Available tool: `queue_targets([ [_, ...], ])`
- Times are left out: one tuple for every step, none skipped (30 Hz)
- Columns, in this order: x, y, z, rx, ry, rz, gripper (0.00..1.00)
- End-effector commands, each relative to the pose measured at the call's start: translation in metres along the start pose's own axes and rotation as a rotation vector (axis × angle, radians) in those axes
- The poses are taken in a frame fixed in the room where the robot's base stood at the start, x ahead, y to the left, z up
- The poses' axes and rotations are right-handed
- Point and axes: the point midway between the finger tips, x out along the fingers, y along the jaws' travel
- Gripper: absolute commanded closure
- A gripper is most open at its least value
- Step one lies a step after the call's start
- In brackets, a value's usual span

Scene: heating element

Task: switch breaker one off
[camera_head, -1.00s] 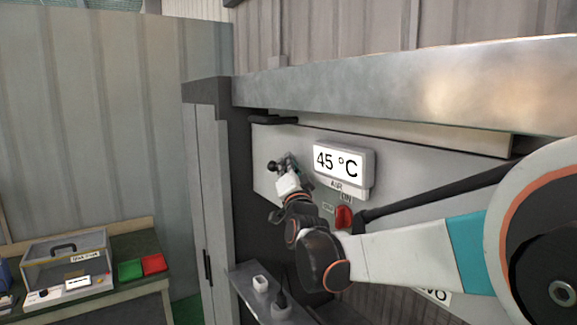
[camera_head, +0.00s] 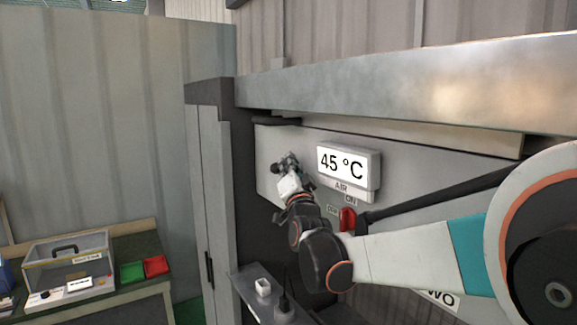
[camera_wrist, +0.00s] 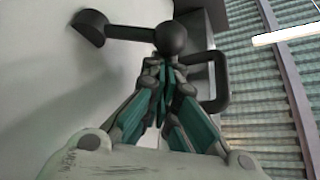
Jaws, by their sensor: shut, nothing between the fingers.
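A dark lever with a round pivot and a ball knob (camera_wrist: 172,38) shows in the wrist view on a pale grey panel. My gripper (camera_wrist: 165,75) is shut, with its fingertips at or just below the ball knob; I cannot tell whether they touch it. In the head view my gripper (camera_head: 287,163) is at the left part of the grey panel (camera_head: 266,146) and mostly hides the lever there. No label reading "one" is legible. A red switch (camera_head: 347,219) marked ON sits lower right, partly behind my arm.
A display (camera_head: 348,169) reads 45 °C, with AIR below it. A black handle (camera_head: 276,121) is at the panel's top left; a dark handle (camera_wrist: 210,85) shows in the wrist view. A metal beam (camera_head: 400,85) runs above. A workbench (camera_head: 130,240) with a clear box stands left.

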Motion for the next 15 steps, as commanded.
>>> queue_targets([
  [-0.001,0.001,0.001,-0.006,0.0,-0.003,1.0],
  [-0.001,0.001,0.002,-0.01,0.0,-0.006,1.0],
  [-0.001,0.001,0.002,-0.016,0.0,-0.009,1.0],
  [-0.001,0.0,0.002,-0.021,0.0,-0.013,1.0],
  [-0.002,0.0,0.003,-0.027,0.0,-0.016,1.0],
  [-0.002,0.001,0.004,-0.035,0.001,-0.021,1.0],
  [-0.003,0.001,0.005,-0.044,0.0,-0.027,1.0],
  [-0.003,0.001,0.005,-0.053,0.0,-0.032,1.0],
  [-0.004,0.001,0.007,-0.068,0.0,-0.04,1.0],
  [-0.005,0.001,0.008,-0.08,0.0,-0.047,1.0],
  [-0.005,0.001,0.009,-0.095,0.0,-0.055,1.0],
  [-0.006,0.001,0.011,-0.116,0.0,-0.067,1.0],
  [-0.007,0.001,0.013,-0.133,0.0,-0.078,1.0],
  [-0.008,0.001,0.014,-0.152,0.0,-0.089,1.0],
  [-0.01,0.002,0.017,-0.179,0.0,-0.105,1.0],
])
